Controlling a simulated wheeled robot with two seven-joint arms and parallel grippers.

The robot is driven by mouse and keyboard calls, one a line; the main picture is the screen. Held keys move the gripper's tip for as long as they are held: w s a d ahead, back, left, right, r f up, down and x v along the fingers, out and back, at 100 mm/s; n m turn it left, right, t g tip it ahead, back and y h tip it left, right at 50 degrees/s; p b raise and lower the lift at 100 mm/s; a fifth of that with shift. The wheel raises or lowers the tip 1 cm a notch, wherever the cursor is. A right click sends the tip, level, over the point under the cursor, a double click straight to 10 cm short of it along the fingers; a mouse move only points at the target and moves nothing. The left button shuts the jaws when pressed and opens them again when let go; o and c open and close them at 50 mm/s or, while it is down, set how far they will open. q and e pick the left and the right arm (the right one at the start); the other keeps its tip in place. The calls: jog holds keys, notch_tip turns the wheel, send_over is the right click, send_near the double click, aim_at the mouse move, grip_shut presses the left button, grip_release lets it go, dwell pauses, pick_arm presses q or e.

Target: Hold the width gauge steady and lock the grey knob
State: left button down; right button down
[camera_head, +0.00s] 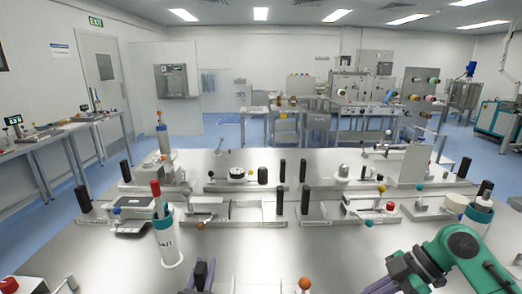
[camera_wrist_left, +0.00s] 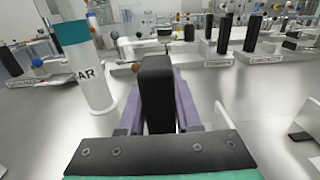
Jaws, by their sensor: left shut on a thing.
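My left gripper (camera_head: 200,276) is low in the head view. Its purple fingers are shut on an upright black handle (camera_wrist_left: 156,85), which fills the middle of the left wrist view. The handle's base is hidden by the gripper, so I cannot confirm that it belongs to the width gauge. My right gripper (camera_head: 402,280) is at the bottom right of the head view, cut off by the lower edge; its fingertips are not clear. An orange ball (camera_head: 305,283) shows between the grippers. I cannot tell which part is the grey knob.
Several fixtures with black posts (camera_head: 306,200) line the steel table (camera_head: 260,240). The table's bare middle is clear.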

pick_arm(q)
jog(key=c, duration=0.7)
grip_release()
jog(key=shift+f, duration=0.2)
jog(key=shift+o, duration=0.9)
jog(key=shift+w, duration=0.15)
jog(key=shift+r, duration=0.1)
jog(key=s, duration=1.2)
jog(key=shift+a, duration=0.15)
